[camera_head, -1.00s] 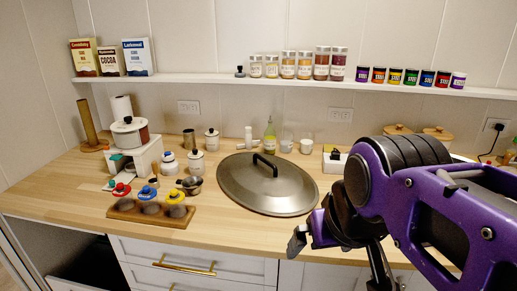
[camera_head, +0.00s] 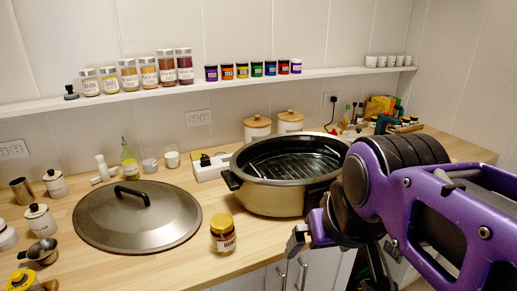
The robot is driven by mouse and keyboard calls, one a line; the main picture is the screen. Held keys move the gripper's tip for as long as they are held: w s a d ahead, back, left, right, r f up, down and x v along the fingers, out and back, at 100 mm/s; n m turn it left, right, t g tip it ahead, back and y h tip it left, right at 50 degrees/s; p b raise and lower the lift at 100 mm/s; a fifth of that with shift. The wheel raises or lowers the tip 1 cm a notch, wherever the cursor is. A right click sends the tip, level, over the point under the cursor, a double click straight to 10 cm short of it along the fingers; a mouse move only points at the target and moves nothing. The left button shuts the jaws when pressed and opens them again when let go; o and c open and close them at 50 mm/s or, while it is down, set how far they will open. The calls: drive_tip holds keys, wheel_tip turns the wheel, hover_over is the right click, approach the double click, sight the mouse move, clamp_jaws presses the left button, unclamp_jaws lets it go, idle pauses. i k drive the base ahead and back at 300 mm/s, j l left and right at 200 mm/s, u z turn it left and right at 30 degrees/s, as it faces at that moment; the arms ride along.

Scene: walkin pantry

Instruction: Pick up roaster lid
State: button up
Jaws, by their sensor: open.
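The roaster lid (camera_head: 137,228) is a large oval grey metal lid with a black arched handle (camera_head: 132,195) on top. It lies flat on the wooden counter, left of centre in the head view. The roaster (camera_head: 268,196), a dark oval pot with a rack inside and a tan lower body, stands open to its right. My gripper (camera_head: 305,237) is low in front of the roaster, to the right of the lid and apart from it. Its jaws are open and hold nothing visible. Part of the gripper is hidden behind my purple arm.
A yellow-capped jar (camera_head: 223,235) stands between the lid and my gripper, near the front edge. Canisters (camera_head: 40,222) and a metal cup (camera_head: 43,252) crowd the lid's left. Bottles and cups stand behind it. A shelf (camera_head: 110,98) with spice jars runs along the wall.

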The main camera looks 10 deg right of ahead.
sight(134, 216)
drive_tip(key=z, duration=0.25)
drive_tip(key=u, duration=1.35)
drive_tip(key=i+j+z, duration=0.15)
drive_tip(key=j, duration=0.15)
drive_tip(key=j+z, duration=0.15)
drive_tip(key=j, duration=0.15)
